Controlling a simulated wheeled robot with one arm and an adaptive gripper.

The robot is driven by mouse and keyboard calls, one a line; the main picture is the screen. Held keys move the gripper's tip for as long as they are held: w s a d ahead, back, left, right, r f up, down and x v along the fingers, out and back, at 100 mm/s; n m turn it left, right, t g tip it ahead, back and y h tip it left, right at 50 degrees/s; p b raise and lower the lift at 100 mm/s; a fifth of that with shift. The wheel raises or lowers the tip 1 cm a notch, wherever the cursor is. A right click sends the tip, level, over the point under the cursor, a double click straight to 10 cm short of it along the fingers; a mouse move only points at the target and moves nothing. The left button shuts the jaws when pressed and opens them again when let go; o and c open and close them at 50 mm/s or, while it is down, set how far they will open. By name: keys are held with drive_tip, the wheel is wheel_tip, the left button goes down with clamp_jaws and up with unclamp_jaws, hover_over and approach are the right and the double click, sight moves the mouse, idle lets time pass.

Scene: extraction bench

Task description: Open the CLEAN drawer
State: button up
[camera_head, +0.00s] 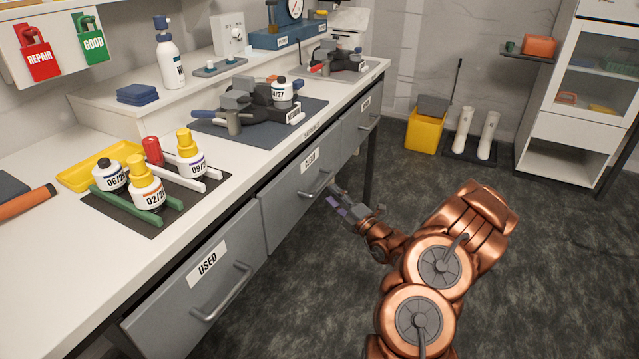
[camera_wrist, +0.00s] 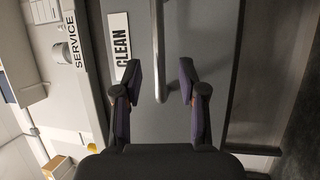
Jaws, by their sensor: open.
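The CLEAN drawer (camera_head: 299,186) is the grey middle drawer under the white bench, and its front looks flush with the drawers beside it. Its label also shows in the wrist view (camera_wrist: 121,44). My gripper (camera_head: 350,209) is open in front of this drawer, with one finger on each side of the handle line (camera_wrist: 160,80). I cannot tell whether either finger touches the handle.
The USED drawer (camera_head: 190,300) is at the near left, and another drawer (camera_head: 357,127) is farther right. Bottles, trays and tools stand on the bench top (camera_head: 260,158). The floor (camera_head: 560,260) on the right is clear.

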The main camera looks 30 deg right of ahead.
sight(323, 183)
drive_tip(key=shift+d+x, duration=0.15)
drive_tip(key=shift+x, duration=1.3)
drive_tip(key=shift+d+x, duration=0.1)
drive_tip(key=shift+x, duration=1.35)
drive_tip(key=shift+r, duration=0.1)
drive_tip(key=shift+c, duration=0.2)
clamp_jaws()
